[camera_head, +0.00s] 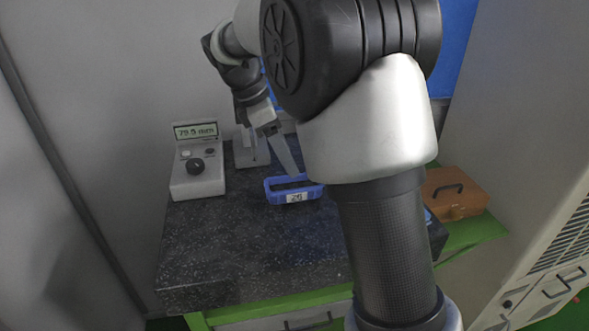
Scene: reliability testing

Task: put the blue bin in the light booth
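The blue bin (273,196) is a small open tray with a white label reading 26 on its front. It sits on the dark speckled stone slab, left of my arm's thick lower link. My gripper (281,166) reaches down from above at the bin's far side, with a long grey finger slanting toward the rim. I cannot tell whether it touches the bin or how wide the fingers are apart. My arm hides part of the scene behind the bin. I cannot identify a light booth in this view.
An orange-brown case (454,193) lies on the green bench at right. A vented cabinet (545,265) stands at far right. The slab's front (240,250) is clear.

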